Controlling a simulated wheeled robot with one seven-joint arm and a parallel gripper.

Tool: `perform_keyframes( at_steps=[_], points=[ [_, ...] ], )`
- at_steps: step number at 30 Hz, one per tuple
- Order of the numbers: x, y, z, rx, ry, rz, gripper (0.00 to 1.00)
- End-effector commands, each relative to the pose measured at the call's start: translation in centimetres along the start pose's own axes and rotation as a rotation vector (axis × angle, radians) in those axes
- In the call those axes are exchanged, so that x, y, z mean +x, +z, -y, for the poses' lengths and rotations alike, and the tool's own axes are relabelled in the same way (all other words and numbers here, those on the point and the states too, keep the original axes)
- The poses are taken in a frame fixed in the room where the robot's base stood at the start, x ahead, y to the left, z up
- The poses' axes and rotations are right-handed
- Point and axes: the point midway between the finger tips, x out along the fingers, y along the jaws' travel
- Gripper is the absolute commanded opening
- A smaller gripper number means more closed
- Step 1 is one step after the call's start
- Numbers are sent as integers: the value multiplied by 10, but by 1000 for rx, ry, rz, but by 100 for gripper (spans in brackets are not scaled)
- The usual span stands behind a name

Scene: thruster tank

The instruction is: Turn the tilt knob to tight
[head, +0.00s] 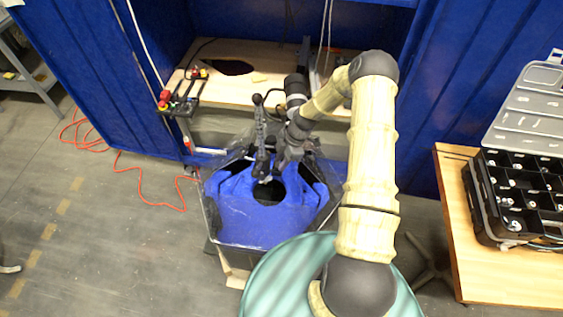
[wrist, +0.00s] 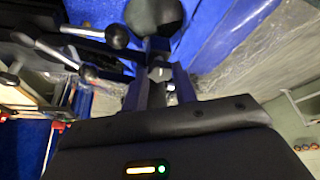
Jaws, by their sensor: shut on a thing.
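My gripper (wrist: 160,88) points down into the middle of the wrist view. Its two dark fingers are shut on a small grey piece, which looks like the tilt knob (wrist: 160,72); its markings and turn position cannot be read. A rounded black part sits just beyond the fingers. Two ball-ended levers (wrist: 115,37) stick out to the left of the fingers, apart from them. In the head view my gripper (head: 284,160) is beside a dark upright mechanism (head: 260,145) over the blue-lined tank (head: 245,218). The knob is hidden there by my wrist.
A wooden bench (head: 235,92) with a dark hole stands behind the tank. Red and black controls (head: 178,100) are at its left end. An orange cable (head: 140,198) lies on the floor at left. A wooden table (head: 480,270) with a black parts organizer (head: 510,190) is at right.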

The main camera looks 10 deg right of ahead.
Motion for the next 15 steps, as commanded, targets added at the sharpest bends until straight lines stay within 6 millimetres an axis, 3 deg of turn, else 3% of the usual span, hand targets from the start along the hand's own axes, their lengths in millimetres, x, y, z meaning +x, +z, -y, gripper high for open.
perform_keyframes(
  at_steps=[15],
  points=[
    [3, -4, 4, 437, 184, -4, 5]
  ],
)
